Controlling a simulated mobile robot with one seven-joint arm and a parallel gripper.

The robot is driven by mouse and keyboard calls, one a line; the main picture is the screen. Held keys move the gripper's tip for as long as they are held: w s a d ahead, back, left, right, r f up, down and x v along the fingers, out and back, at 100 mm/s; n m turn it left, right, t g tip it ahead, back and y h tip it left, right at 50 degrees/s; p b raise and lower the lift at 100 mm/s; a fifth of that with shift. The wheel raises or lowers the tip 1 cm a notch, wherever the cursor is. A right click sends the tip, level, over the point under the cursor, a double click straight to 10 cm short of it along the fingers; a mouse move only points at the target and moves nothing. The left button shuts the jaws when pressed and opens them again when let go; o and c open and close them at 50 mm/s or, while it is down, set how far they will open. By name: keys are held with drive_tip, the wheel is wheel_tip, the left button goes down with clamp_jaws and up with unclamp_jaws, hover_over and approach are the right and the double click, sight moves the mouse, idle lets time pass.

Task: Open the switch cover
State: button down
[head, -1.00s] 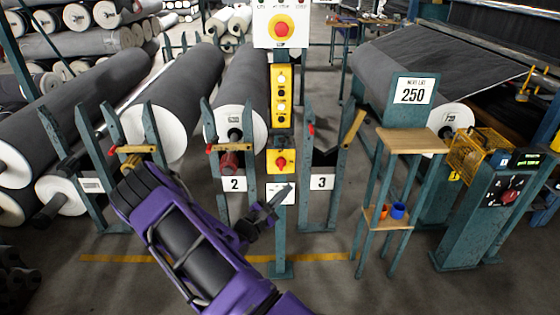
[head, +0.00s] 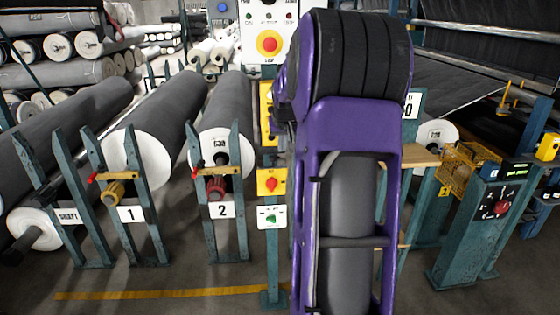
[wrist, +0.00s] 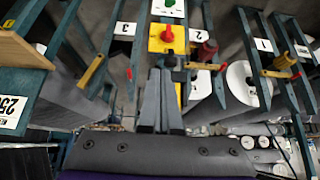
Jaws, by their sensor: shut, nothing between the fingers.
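A yellow switch box with a red knob (head: 270,182) is on the teal post, left of my arm in the head view. It also shows in the wrist view (wrist: 167,38), upside down, just beyond my fingertips. A dark piece (wrist: 173,62) lies between this box and the yellow button panel (head: 266,108); I cannot tell if it is the switch cover. My gripper (wrist: 161,72) is shut and empty, its fingers pointing at the switch box. I cannot tell whether they touch anything. My arm hides the gripper in the head view.
A red emergency button (head: 269,42) is above on the post. Roll stands with signs 1 (head: 131,214) and 2 (head: 222,210) are to the left. A wooden shelf (head: 418,155), a yellow wire basket (head: 466,160) and a console with a red knob (head: 501,207) are to the right.

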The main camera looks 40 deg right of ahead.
sight(281, 166)
drive_tip(key=b+x, duration=0.1)
drive_tip(key=x, duration=0.9)
drive_tip(key=shift+s+f, duration=0.1)
drive_tip(key=shift+s, duration=0.05)
